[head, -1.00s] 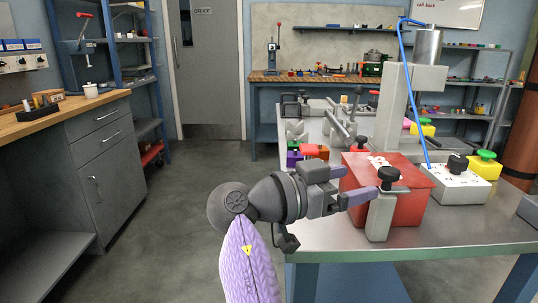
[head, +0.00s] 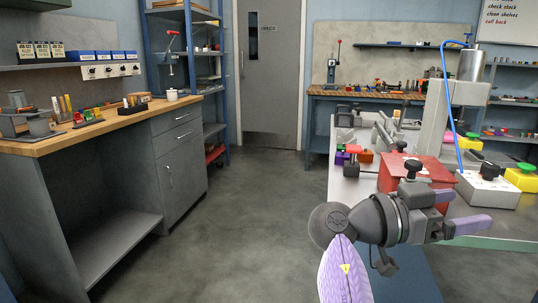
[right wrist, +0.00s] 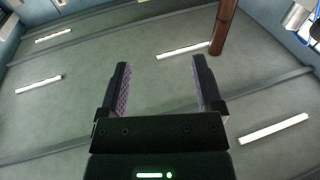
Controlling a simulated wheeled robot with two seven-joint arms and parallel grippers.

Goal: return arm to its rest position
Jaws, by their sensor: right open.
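My right gripper (head: 468,210) is at the lower right of the head view, in front of the red box (head: 392,170) on the grey metal cart (head: 345,188). Its purple-padded fingers are apart, with nothing between them. The right wrist view also shows the open, empty gripper (right wrist: 161,66), with a grey surface bearing white strips beyond it. My purple right arm section (head: 342,275) comes up from the bottom edge. My left gripper is out of view.
On the cart stand a grey post (head: 436,115) with a blue hose, a white box (head: 484,188) with a black knob and a yellow block (head: 522,178). A wooden-topped workbench (head: 95,125) stands at left. The floor (head: 250,220) between is clear.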

